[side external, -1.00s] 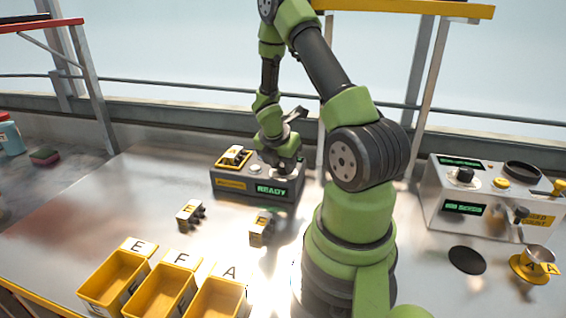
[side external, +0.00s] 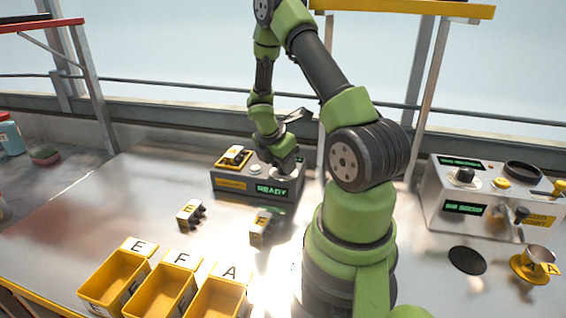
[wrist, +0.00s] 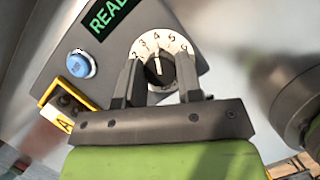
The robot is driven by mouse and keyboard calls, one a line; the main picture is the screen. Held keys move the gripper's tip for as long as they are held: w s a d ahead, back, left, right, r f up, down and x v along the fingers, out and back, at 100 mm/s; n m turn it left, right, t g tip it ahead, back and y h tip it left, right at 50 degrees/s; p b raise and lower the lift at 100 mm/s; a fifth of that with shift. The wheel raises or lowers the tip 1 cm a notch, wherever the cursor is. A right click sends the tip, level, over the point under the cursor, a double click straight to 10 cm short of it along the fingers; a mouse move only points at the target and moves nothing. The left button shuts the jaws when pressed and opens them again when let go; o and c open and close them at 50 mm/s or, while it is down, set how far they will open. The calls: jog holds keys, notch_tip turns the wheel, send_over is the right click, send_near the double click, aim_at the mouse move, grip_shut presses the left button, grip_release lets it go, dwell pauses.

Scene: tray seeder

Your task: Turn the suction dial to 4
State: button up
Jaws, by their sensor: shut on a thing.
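The suction dial (wrist: 174,45) is a pale numbered disc with a black knob (wrist: 158,68) in its middle. It sits on the grey seeder box (side external: 228,194), at the right of the box top in the side view, where my gripper (side external: 283,167) largely covers it. In the wrist view my gripper (wrist: 158,80) has one finger on each side of the knob and is shut on it. The white pointer line on the knob points roughly at the 4. The fingers hide the lower part of the dial.
The box has a green READY display (side external: 271,190), a blue button (wrist: 81,64) and a yellow-framed slot holding a block (side external: 234,156). Two more blocks lie in front. Yellow bins (side external: 113,277) stand at front left, and a control unit (side external: 440,203) stands at right.

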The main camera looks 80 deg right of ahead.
jog(key=o, duration=0.9)
jog(key=shift+o, duration=0.2)
jog(key=v, duration=1)
jog(key=s+a+r+m+t+y, duration=0.1)
jog(key=a+r+m+t+y, duration=0.1)
jog(key=a+r+m, duration=0.3)
jog(key=s+a+r+m+t+y, duration=0.2)
jog(key=a+r+m+t, duration=0.2)
jog(key=a, duration=0.7)
jog(key=s+a+r+m+t+y, duration=0.1)
jog(key=a+r+m+t+y, duration=0.1)
jog(key=a+r+m, duration=0.4)
jog(key=a+m+t, duration=0.1)
jog(key=a, duration=0.1)
jog(key=shift+s+a, duration=0.35)
jog(key=shift+s, duration=0.05)
